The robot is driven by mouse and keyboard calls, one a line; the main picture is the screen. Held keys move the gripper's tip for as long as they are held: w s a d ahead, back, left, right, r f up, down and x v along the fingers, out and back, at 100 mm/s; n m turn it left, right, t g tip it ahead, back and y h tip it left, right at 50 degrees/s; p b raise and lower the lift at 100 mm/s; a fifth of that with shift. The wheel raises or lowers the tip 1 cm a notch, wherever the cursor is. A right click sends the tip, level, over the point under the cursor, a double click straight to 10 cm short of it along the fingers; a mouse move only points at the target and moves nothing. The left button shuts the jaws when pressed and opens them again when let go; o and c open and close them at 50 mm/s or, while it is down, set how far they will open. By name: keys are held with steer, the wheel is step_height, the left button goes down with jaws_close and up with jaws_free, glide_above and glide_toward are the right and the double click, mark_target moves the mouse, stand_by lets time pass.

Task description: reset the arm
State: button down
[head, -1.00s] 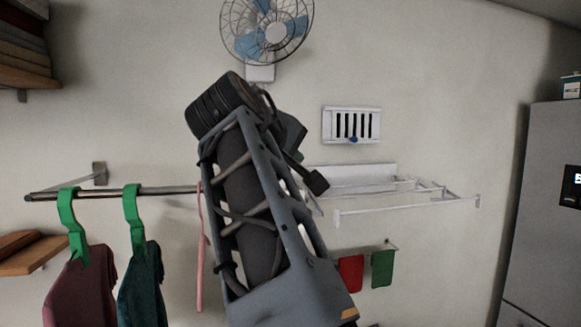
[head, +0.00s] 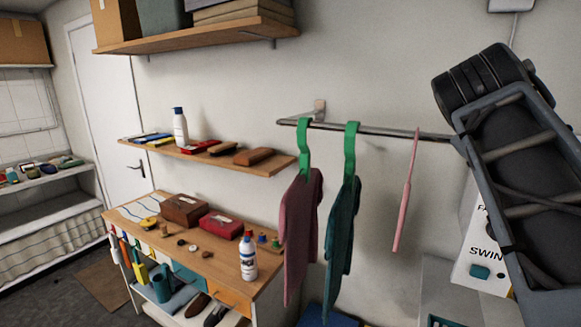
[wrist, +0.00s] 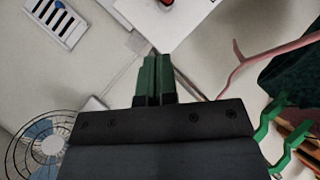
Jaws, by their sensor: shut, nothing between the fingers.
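My gripper (wrist: 157,72) shows in the wrist view with its two green fingers shut together and nothing between them. A pale wall lies beyond the fingers, and they look clear of everything. In the head view my arm is raised at the right edge, and the gripper cannot be made out there.
A workbench (head: 150,240) stands below a shelf (head: 230,157). A fan (wrist: 38,150) and vent (wrist: 60,20) show in the wrist view.

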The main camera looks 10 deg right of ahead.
steer(key=w+a+f+n+t+y, duration=0.1)
steer(key=w+a+f+y, duration=0.15)
steer(key=a+f, duration=0.45)
steer(key=w+a+f+n+y, duration=0.1)
steer(key=w+a+f+y, duration=0.15)
steer(key=f, duration=0.75)
steer(key=s+a+f+y, duration=0.2)
steer(key=a+f, duration=0.3)
steer(key=f, duration=0.4)
steer(key=s+a+f+m+g+y, duration=0.1)
steer(key=s+a+f+y, duration=0.2)
steer(key=a+f, duration=0.3)
step_height(320, 180, down, 3)
steer(key=shift+s+a+f+m+y, duration=0.15)
steer(key=shift+s+m+y, duration=0.2)
steer(key=shift+y, duration=0.15)
